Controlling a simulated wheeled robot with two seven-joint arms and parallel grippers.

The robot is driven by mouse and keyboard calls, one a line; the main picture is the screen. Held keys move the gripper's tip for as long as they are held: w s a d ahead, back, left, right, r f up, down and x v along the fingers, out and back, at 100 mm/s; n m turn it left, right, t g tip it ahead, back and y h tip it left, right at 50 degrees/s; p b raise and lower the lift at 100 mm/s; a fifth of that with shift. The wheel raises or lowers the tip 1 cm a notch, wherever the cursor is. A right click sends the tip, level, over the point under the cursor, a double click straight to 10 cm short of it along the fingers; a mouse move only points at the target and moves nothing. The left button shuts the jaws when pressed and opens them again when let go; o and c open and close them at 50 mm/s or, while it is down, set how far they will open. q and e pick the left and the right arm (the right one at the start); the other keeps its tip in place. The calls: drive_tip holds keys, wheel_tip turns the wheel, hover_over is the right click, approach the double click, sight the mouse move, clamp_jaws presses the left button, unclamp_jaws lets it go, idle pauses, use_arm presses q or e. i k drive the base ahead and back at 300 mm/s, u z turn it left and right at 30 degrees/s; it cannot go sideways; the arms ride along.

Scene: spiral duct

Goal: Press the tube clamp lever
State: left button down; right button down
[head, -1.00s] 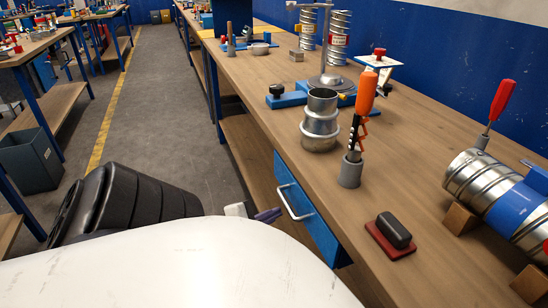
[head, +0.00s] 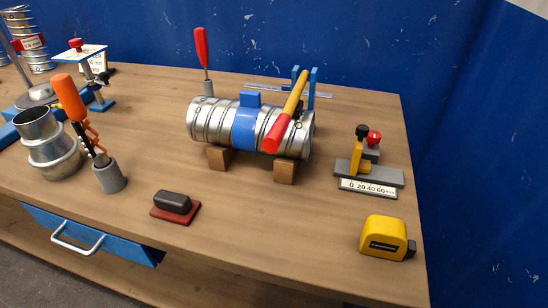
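A silver spiral tube (head: 215,120) lies across two wooden blocks at the middle of the bench, with a blue band clamp (head: 246,122) around it. A bar with a yellow upper part and a red lower end (head: 288,115) slants over the right part of the tube. It leans up towards two blue uprights (head: 312,88) behind the tube; I take this bar for the lever. Its join to the uprights is not clear. Neither of my grippers is in view.
A black-and-red block (head: 174,206), a yellow tape measure (head: 385,238) and a small gauge stand (head: 368,172) lie in front and right. A tool cup (head: 110,176) and a metal fitting (head: 52,150) stand left. A red-handled tool (head: 202,48) stands behind. Bare bench lies in front of the tube.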

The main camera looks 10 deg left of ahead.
sight(293, 106)
drive_tip(key=z, duration=1.3)
drive_tip(key=k, duration=1.05)
drive_tip(key=u, duration=0.6)
